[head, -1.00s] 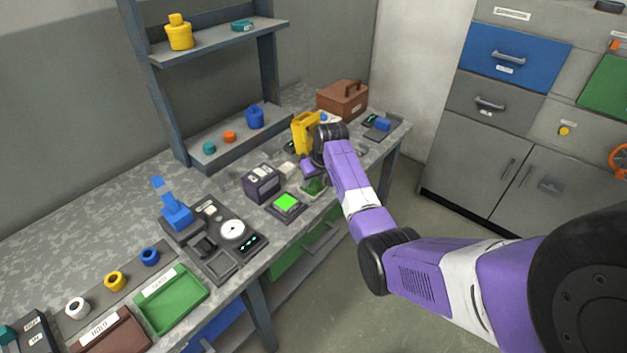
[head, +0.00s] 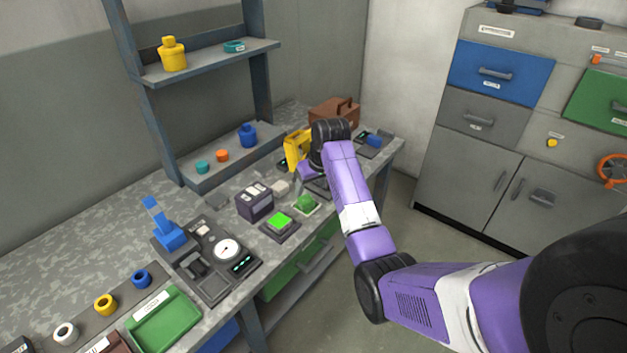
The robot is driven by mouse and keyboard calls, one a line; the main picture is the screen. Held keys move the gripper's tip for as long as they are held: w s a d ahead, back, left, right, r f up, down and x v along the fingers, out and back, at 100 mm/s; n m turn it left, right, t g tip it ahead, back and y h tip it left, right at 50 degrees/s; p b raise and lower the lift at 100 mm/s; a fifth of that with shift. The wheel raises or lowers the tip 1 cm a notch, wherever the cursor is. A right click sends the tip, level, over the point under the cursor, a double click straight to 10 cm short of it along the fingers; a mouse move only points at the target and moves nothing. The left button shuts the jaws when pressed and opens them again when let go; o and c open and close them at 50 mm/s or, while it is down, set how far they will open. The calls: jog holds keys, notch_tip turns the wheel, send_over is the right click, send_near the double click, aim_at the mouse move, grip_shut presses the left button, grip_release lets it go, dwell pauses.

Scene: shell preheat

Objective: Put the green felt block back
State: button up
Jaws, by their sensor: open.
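A dull green lump (head: 305,202), which looks like the green felt block, rests on a small pale-edged stand on the workbench.
A dark box (head: 254,202) and a yellow holder (head: 297,150) stand close by. A gauge panel (head: 215,265), a green tray (head: 163,318) and coloured rings lie to the left. A brown case (head: 334,112) stands behind. Shelves rise along the back of the bench.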

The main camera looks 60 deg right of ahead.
jog(key=shift+v, duration=2)
jog(key=shift+d, duration=0.1)
jog(key=w+d+r+t+h, duration=0.3)
jog(key=w+r+t+h, duration=0.2)
jog(key=r, duration=0.1)
jog(key=s+a+f+n+t, duration=0.1)
jog(key=s+a+t, duration=0.2)
jog(key=a, duration=0.8)
jog(key=s+a+t, duration=0.2)
jog(key=a+t, duration=0.1)
jog(key=a, duration=0.8)
jog(key=s+a+n+y, duration=0.6)
jog(key=s+a+y, duration=0.1)
jog(key=s+a, duration=1.8)
jog(key=shift+s+a+y, duration=0.2)
jog(key=shift+s+y, duration=0.2)
jog(key=shift+s, duration=0.15)
